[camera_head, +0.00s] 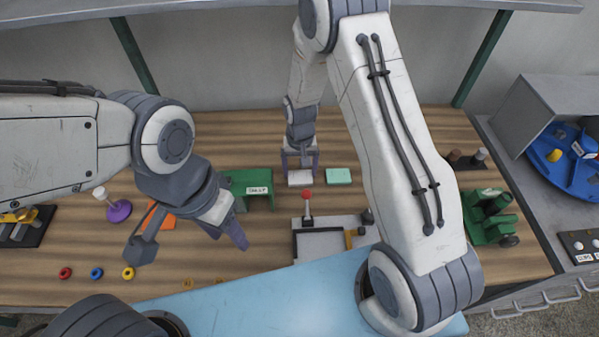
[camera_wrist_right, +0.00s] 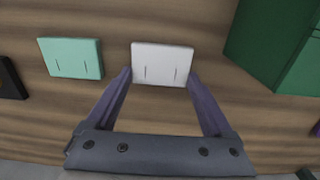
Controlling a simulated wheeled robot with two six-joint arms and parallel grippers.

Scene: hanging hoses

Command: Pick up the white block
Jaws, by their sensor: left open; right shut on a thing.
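The white block (camera_head: 300,178) is a flat piece near the back middle of the wooden table. In the right wrist view the white block (camera_wrist_right: 162,64) lies between the tips of the two purple-grey fingers, one at each side. My right gripper (camera_head: 300,168) reaches down to it from above and is shut on it; I cannot tell if the block is clear of the table. My right gripper (camera_wrist_right: 160,80) shows no other thing between its fingers. My left gripper (camera_head: 188,243) is open and empty over the front left of the table.
A mint block (camera_head: 339,176) sits right of the white block. A green bracket (camera_head: 250,180) stands to its left. A grey fixture with a red-knobbed lever (camera_head: 307,196) is in front. A green machine (camera_head: 490,218) stands at right. Coloured rings (camera_head: 97,273) lie front left.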

